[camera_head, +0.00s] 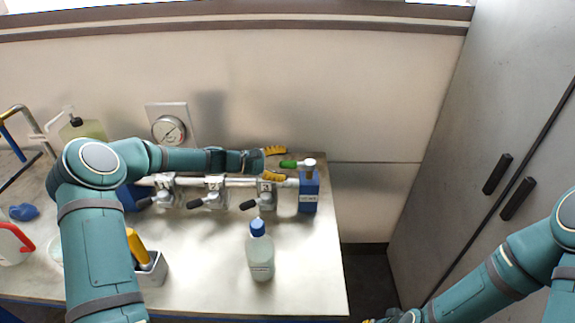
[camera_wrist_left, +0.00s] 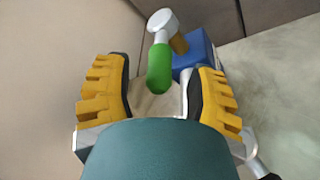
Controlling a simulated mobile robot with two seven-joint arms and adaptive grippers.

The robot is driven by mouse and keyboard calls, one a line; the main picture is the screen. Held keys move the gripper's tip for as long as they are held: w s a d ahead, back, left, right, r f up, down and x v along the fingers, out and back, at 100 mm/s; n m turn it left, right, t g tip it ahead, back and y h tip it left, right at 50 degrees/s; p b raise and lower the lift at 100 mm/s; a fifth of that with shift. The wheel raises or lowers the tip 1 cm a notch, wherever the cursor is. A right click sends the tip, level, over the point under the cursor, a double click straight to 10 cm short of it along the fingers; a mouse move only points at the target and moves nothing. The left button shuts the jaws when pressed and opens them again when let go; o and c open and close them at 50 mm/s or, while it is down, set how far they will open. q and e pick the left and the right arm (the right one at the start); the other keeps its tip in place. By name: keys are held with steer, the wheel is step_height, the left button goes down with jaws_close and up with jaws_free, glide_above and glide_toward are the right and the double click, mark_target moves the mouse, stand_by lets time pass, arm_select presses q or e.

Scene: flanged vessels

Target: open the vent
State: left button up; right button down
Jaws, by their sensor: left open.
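The vent has a green lever handle (camera_head: 289,164) on a pale round hub (camera_head: 309,162), above a blue block (camera_head: 308,195) at the right end of the pipe. My left gripper (camera_head: 275,163) is open, with its yellow fingers just left of the green handle. In the left wrist view the green handle (camera_wrist_left: 159,70) points toward me between the open fingers (camera_wrist_left: 158,75), with visible gaps on both sides. Nothing is gripped.
Several black-handled valves (camera_head: 214,192) line the pipe below my left arm. A blue-capped bottle (camera_head: 260,252) stands on the bench in front. A pressure gauge (camera_head: 168,130) is on the wall. A grey cabinet (camera_head: 450,130) stands at right. The bench's front right is clear.

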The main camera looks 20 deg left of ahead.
arm_select(q)
steer(key=shift+x, duration=1)
jaws_close()
steer(key=shift+w+a, duration=0.1)
